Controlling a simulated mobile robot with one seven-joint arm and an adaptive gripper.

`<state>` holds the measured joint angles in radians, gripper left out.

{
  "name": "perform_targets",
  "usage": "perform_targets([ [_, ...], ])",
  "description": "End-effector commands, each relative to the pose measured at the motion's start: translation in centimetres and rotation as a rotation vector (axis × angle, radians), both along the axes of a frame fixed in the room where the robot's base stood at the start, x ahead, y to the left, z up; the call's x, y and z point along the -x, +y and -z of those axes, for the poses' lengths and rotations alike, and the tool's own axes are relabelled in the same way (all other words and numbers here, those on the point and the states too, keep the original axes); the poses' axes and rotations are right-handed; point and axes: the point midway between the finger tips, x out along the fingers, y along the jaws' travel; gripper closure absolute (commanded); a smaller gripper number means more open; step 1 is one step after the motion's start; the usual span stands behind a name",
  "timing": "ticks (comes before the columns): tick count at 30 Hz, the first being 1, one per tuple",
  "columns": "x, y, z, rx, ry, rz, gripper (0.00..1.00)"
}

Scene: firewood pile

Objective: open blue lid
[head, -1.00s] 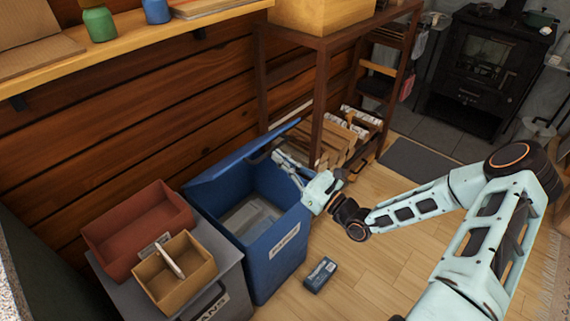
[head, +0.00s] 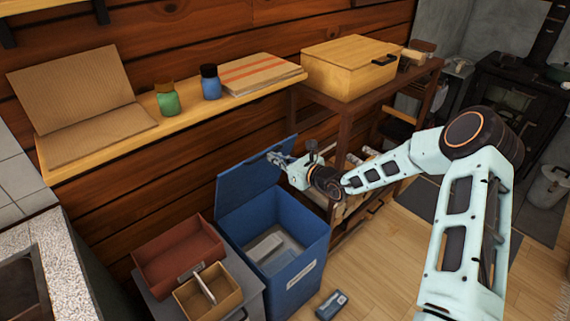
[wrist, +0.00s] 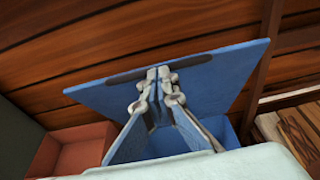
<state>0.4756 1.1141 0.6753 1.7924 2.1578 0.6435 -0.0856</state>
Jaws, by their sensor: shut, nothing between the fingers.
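The blue lid (head: 246,178) stands raised, steeply tilted up from the back of the blue bin (head: 316,256). The bin is open at the top, and pale grey items (head: 268,247) lie inside it. My gripper (head: 276,158) is at the lid's upper right part, on its inner side. In the wrist view, my gripper's fingers (wrist: 159,76) are together with nothing between them. Their tips are at a dark strip (wrist: 203,60) along the lid's far edge (wrist: 225,80). I cannot tell whether they press on it.
A red open box (head: 180,255) and a tan divided box (head: 207,292) sit left of the bin. A shelf (head: 235,92) with jars runs above. A rack (head: 345,125) with a wooden box stands behind my arm. A small dark block (head: 331,304) lies on the floor.

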Motion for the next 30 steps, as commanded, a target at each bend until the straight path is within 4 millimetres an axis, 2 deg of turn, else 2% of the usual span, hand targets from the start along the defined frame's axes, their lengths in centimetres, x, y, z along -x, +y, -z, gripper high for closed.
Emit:
perform_targets([
  [1,-0.7,1.0,-1.2,0.023,0.013,-0.005,1.00],
  [4,-2.1,2.3,-2.0,0.059,0.051,-0.003,1.00],
  [15,-6.2,6.3,-3.3,0.102,0.101,-0.001,1.00],
  [21,-7.1,7.2,-3.7,0.102,0.100,-0.001,1.00],
  [30,-7.4,7.4,-3.8,0.100,0.100,0.001,1.00],
])
